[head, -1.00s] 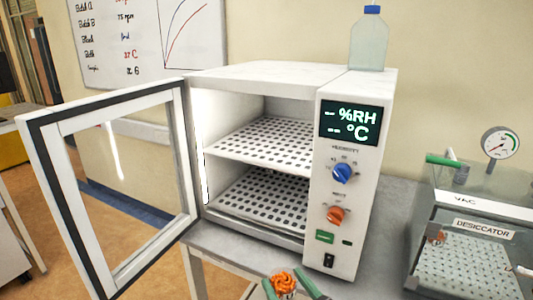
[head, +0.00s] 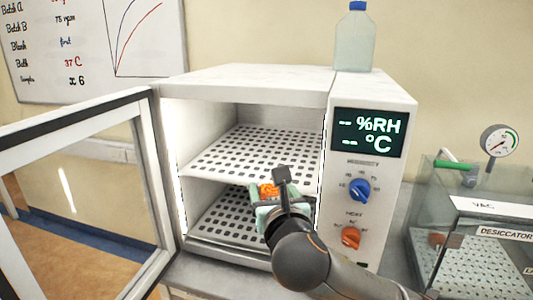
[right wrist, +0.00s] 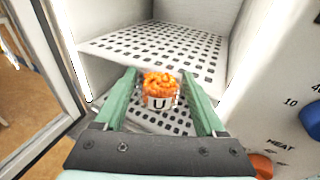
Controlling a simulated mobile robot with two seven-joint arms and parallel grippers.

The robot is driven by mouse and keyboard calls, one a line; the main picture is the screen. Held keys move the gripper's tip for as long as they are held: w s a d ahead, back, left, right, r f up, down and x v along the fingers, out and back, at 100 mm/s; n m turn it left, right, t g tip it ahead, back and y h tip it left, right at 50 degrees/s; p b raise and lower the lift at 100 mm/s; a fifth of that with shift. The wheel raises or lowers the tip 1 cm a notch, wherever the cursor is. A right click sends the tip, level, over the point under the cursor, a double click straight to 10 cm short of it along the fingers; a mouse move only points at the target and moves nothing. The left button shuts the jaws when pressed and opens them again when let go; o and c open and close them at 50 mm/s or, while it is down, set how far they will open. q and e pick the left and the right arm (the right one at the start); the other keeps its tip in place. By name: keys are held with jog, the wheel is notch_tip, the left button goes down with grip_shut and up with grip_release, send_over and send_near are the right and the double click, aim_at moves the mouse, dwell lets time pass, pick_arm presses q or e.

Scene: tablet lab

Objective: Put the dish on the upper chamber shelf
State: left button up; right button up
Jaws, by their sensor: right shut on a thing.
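The dish (head: 268,190) is small, with a clear wall and orange contents. In the right wrist view the dish (right wrist: 160,92) shows a "U" label on its front. My right gripper (head: 272,203) is shut on it, green fingers on either side, and holds it upright at the chamber's open front. In the head view it appears below the upper shelf's front edge. The perforated upper chamber shelf (head: 250,145) is bare where visible; it also shows in the right wrist view (right wrist: 150,42). My left gripper is not in view.
The lower perforated shelf (head: 215,222) is partly hidden by my right arm. The chamber door (head: 150,180) stands open at left. The control panel (head: 375,200) with knobs is at right. A bottle (head: 355,42) stands on top; a desiccator (head: 470,255) is farther right.

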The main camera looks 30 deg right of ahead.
jog(key=shift+s+d+r+m+h, duration=0.15)
jog(key=shift+d+r, duration=0.15)
jog(key=shift+r, duration=0.25)
jog(key=shift+s+d+r+m+h, duration=0.15)
jog(key=shift+d+r, duration=0.15)
jog(key=shift+r, duration=0.2)
jog(key=shift+w+d+r+g, duration=0.15)
jog(key=shift+d+g, duration=0.05)
jog(key=shift+g, duration=0.1)
jog(key=r+x, duration=0.1)
jog(key=x, duration=0.4)
jog(key=r+p+x, duration=0.1)
jog(key=x, duration=1.1)
jog(key=shift+w+d+r, duration=0.1)
jog(key=shift+d+r, duration=0.1)
jog(key=shift+r, duration=0.25)
jog(key=shift+w+d+f+p, duration=0.1)
jog(key=shift+w+f+p, duration=0.1)
jog(key=shift+f, duration=0.7)
jog(key=shift+w+f+p, duration=0.1)
jog(key=shift+f+p, duration=0.1)
jog(key=shift+f, duration=0.7)
jog(key=shift+f, duration=0.1)
jog(key=o, duration=1.5)
